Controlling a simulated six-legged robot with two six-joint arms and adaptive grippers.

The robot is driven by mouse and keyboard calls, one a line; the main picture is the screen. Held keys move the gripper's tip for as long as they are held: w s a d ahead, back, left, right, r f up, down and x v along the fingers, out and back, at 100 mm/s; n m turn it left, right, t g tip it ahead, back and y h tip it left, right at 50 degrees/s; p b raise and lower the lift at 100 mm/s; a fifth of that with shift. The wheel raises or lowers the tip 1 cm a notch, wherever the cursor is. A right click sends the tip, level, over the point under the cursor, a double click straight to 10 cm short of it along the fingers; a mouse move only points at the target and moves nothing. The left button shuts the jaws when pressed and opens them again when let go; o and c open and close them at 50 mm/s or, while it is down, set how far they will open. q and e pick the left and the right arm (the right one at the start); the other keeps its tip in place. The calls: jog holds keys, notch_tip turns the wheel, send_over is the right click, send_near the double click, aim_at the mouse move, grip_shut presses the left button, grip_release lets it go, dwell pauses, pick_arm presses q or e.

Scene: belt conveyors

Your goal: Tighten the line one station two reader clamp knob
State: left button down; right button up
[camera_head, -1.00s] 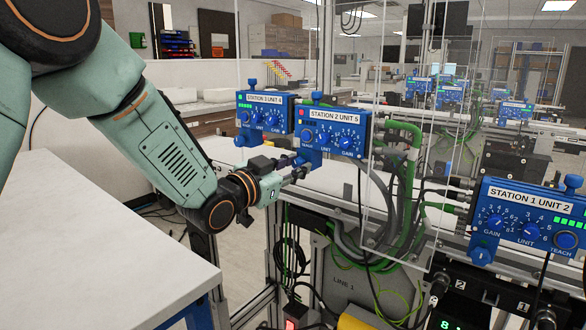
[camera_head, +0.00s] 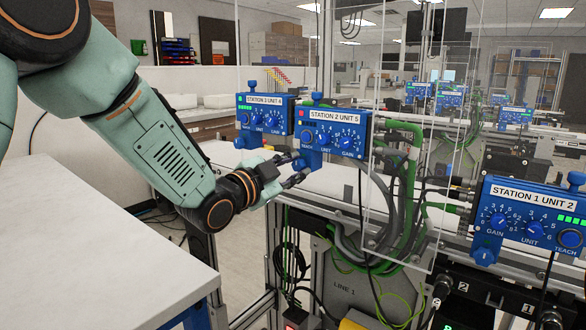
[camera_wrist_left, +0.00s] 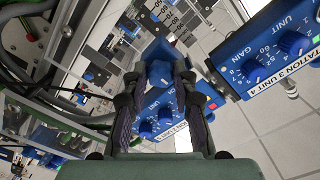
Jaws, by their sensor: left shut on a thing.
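The blue station 2 reader (camera_head: 336,130), labelled "STATION 2 UNIT 5", hangs on the line 1 frame with its dials facing me. Its blue clamp knob (camera_head: 311,160) sits below the lower left of the box. My left gripper (camera_head: 297,168) reaches it from the left, with its fingers around the knob. In the left wrist view, the fingers (camera_wrist_left: 160,88) close from both sides on a blue part (camera_wrist_left: 160,74) beside the reader's dials (camera_wrist_left: 156,122). The fingers partly hide the contact, and the knob's tightness cannot be told. My right gripper is out of view.
The station 3 reader (camera_head: 264,116) is close on the left, and the station 1 reader (camera_head: 530,219) is at the right front. Green and grey cables (camera_head: 405,195) and a clear panel (camera_head: 412,130) stand right of station 2. A white table (camera_head: 95,250) lies at the left front.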

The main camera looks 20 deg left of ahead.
pick_arm(q)
jog(key=shift+r, duration=0.2)
jog(key=c, duration=1.1)
grip_release()
jog(key=shift+w+f, duration=0.1)
jog(key=shift+f, duration=0.05)
jog(key=shift+o, duration=0.2)
jog(key=v, duration=1.2)
